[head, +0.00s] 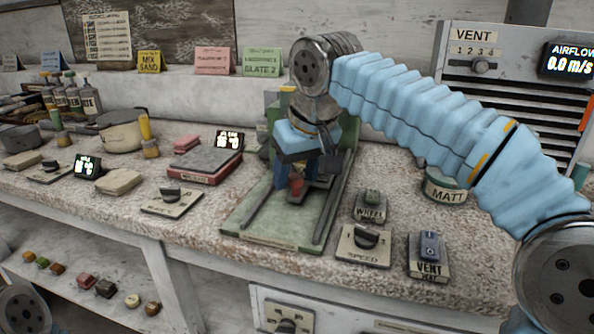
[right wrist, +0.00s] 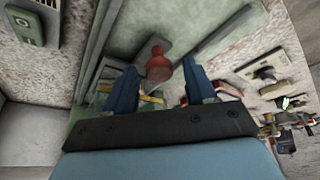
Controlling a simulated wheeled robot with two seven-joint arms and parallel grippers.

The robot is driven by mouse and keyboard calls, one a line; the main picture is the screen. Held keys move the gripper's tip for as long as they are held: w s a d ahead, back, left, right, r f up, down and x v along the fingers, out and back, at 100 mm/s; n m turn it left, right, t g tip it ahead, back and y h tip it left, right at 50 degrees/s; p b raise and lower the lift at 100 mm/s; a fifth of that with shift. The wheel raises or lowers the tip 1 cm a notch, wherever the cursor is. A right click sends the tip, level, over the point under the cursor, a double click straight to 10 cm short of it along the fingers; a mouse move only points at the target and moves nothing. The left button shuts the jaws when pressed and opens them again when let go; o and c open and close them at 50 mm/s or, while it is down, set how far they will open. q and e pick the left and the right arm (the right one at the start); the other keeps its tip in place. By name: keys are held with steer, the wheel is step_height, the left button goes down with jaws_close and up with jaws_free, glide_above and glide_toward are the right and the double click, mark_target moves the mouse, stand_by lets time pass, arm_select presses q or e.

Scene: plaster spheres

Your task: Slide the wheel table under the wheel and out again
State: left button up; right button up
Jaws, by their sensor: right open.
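The green grinding machine (head: 258,222) stands on the stone counter, with two dark rails running toward its front edge. The dark wheel table (head: 322,196) sits between the rails, with a red knob (head: 296,184) at its front. My right gripper (head: 312,166) is over the table from above. In the right wrist view the gripper (right wrist: 162,80) is open, its two blue fingers apart with the red knob (right wrist: 158,66) showing between and beyond them. I cannot tell whether they touch it. The wheel is hidden behind my arm and gripper. My left gripper is not in view.
Right of the machine stand the wheel switch (head: 371,207), the speed dial (head: 364,243) and the vent switch (head: 429,254). A MATT jar (head: 446,187) is behind them. A red scale (head: 205,165) is on the left. The counter's front edge is close to the machine.

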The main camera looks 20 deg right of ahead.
steer(key=p+v, duration=0.2)
steer(key=v, duration=1.2)
steer(key=shift+w+f, duration=0.1)
steer(key=shift+w, duration=0.05)
